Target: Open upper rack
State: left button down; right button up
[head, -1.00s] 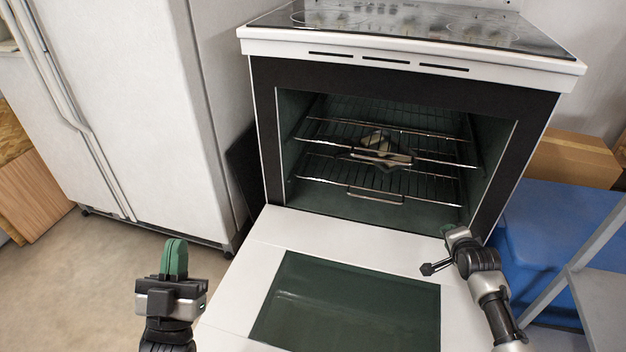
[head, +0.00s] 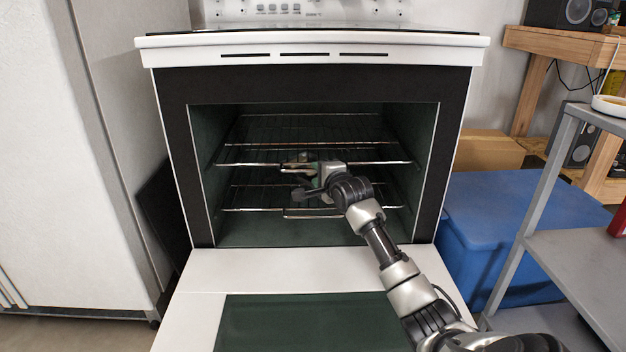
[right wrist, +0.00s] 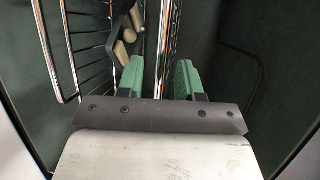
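The oven's upper rack (head: 240,164) is a chrome wire shelf inside the open oven, above the lower rack (head: 250,209). My right gripper (head: 308,182) reaches into the oven at the upper rack's front, covering part of its front edge. In the right wrist view its two green fingers (right wrist: 162,80) stand apart. A chrome rack (right wrist: 163,40), probably the upper one, runs between or just beyond them; contact is unclear. A dark tray with pale pieces (right wrist: 124,38) lies beyond the fingers, seemingly over the other rack (right wrist: 60,50). My left gripper is out of view.
The oven door (head: 225,268) is folded down in front. A white fridge (head: 60,150) stands left. A blue bin (head: 510,225) and a grey metal shelf (head: 570,260) stand right, near my right arm. The oven side walls (head: 415,150) flank the racks.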

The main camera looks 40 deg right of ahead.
jog(key=shift+b+x, duration=0.6)
jog(key=shift+x, duration=1.15)
jog(key=shift+c, duration=0.5)
grip_shut()
